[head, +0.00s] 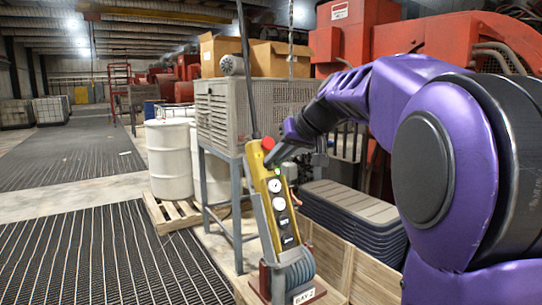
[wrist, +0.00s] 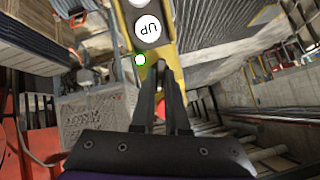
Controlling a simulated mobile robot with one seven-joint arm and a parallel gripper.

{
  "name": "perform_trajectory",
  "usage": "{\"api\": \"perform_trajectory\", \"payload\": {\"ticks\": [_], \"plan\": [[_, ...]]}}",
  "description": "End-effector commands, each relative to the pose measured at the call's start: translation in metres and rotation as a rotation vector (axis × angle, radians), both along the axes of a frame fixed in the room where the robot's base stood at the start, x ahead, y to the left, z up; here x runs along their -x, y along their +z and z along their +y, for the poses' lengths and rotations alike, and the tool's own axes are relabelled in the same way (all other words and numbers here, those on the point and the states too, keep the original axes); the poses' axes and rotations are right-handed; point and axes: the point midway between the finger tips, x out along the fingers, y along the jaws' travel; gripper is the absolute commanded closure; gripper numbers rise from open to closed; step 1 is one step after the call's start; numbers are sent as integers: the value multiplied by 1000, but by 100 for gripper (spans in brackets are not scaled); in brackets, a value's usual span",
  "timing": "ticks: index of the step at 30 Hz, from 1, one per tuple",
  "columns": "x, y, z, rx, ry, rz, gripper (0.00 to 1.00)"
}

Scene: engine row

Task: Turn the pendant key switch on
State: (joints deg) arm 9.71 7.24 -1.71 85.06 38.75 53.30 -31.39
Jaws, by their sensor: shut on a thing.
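In the wrist view the pendant (wrist: 171,48) runs up the middle, with a white UP button (wrist: 148,28) and a lit green lamp (wrist: 140,60). My gripper (head: 272,160) is at the upper part of the pendant face, just below the red button. In the wrist view its fingers (wrist: 161,70) come together at the face beside the green lamp, shut on the key switch, which they hide. The key's angle cannot be seen.
A wooden crate (head: 334,258) and stacked dark covers (head: 350,212) stand right of the pendant. A grey vented unit on a stand (head: 217,110) and a white drum (head: 169,160) are behind. The floor at left is open.

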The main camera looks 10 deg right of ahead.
Motion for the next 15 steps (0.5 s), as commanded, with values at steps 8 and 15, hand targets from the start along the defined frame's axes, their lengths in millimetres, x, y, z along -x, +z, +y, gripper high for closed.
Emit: {"api": "perform_trajectory", "payload": {"ticks": [8,15], "plan": [[-1,1,-1,-117,-61,46,100],[-1,1,-2,-158,-82,62,100]]}}
